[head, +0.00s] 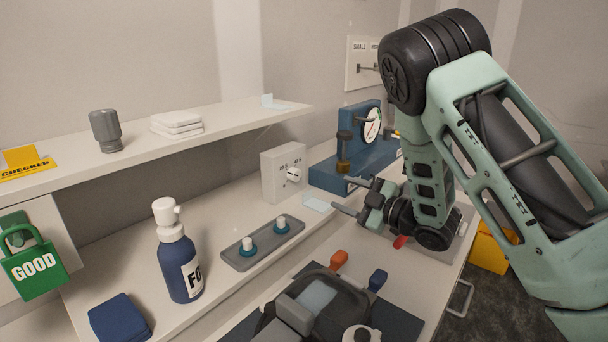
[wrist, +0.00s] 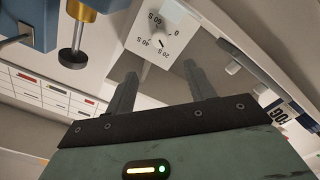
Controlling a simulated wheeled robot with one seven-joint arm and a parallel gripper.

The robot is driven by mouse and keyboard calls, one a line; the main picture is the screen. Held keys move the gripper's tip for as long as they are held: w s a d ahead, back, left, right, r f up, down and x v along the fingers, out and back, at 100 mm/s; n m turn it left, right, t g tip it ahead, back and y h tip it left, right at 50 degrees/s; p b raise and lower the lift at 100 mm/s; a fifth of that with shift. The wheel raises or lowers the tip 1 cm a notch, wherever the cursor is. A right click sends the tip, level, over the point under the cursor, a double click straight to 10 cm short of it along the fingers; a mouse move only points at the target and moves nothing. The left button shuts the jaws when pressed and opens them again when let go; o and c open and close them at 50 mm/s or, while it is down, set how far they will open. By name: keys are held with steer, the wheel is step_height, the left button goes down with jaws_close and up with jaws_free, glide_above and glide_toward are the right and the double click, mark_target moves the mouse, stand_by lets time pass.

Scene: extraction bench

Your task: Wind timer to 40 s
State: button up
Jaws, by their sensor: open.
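The timer is a white box (head: 276,178) with a dial (head: 293,174) on its front, standing on the bench below the shelf. I cannot tell the pointer's exact setting. My gripper (head: 348,196) is open and empty, to the right of the timer and apart from it. In the wrist view my fingertips (wrist: 160,72) point towards the timer face with a gap between.
A blue stand with a gauge (head: 350,150) is just behind my gripper. A grey tray with two small vials (head: 262,243), a blue bottle (head: 178,264) and a black device (head: 310,305) are nearer. The shelf (head: 220,130) overhangs at the back left.

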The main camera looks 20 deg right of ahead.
mark_target(298, 176)
steer(key=p+x, duration=0.3)
steer(key=x, duration=1)
steer(key=shift+w+a+p, duration=0.2)
steer(key=shift+w+p, duration=0.1)
steer(key=shift+p, duration=0.05)
steer(key=c, duration=1)
